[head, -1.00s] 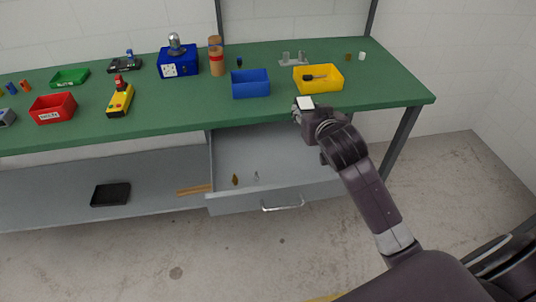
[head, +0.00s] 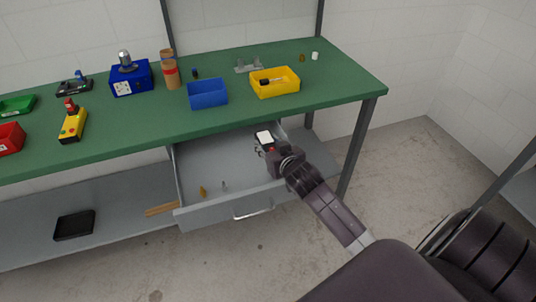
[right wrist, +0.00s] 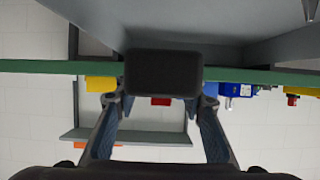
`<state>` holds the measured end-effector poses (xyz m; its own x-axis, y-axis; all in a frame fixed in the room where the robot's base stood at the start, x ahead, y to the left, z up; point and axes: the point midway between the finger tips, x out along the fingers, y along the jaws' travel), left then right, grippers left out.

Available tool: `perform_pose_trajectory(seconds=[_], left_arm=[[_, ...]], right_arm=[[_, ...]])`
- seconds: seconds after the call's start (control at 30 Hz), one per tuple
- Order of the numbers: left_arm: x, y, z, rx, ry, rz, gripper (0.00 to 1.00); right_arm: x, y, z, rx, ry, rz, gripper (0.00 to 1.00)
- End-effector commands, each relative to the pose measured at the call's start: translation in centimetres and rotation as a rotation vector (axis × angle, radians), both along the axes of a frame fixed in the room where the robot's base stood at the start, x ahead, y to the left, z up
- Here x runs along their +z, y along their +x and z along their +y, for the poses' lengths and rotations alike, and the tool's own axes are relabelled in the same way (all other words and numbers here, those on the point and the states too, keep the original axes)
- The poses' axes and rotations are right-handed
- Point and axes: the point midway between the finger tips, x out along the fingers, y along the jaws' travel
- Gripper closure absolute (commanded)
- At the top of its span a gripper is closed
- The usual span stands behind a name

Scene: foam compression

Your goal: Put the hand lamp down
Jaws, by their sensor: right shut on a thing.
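The hand lamp (head: 264,137), a small block with a white face, is in my right gripper (head: 264,149). In the right wrist view it shows as a dark rectangular block (right wrist: 163,73) between the two fingers. My right gripper is shut on it, near the right rear part of the open grey drawer (head: 215,165) and in front of the green bench's edge. I cannot tell its exact height over the drawer. My left gripper is out of view.
On the green bench (head: 330,88) stand a blue bin (head: 207,94), a yellow bin (head: 275,83) holding a dark tool, and a blue box (head: 131,79). Two small items (head: 203,190) lie at the drawer's front. A black tray (head: 75,225) is on the lower shelf.

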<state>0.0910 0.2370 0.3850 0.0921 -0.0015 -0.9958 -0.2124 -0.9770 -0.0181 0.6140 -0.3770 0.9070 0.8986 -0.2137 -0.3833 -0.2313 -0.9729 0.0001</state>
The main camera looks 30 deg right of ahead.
Motion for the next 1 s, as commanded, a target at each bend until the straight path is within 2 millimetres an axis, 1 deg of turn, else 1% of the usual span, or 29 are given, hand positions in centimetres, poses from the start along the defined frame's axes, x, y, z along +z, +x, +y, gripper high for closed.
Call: perform_pose_trajectory(seconds=[0.07, 0.2, 0.33, 0.63, 1.0], left_arm=[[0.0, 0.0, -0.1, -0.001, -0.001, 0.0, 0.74], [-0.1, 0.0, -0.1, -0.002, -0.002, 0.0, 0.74], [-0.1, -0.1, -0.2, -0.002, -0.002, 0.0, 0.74], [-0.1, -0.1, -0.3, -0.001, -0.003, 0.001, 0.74], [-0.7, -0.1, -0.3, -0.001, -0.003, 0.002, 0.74]], right_arm=[[-0.6, 0.0, 0.0, 0.001, 0.001, -0.001, 0.94], [-2.9, 0.0, 0.1, 0.0, 0.002, 0.0, 0.94], [-4.2, 0.0, 0.1, 0.001, 0.0, -0.002, 0.94], [-4.4, 0.0, 0.1, 0.001, 0.0, -0.003, 0.94], [-5.5, 0.0, 0.0, 0.001, 0.001, -0.003, 0.94]])
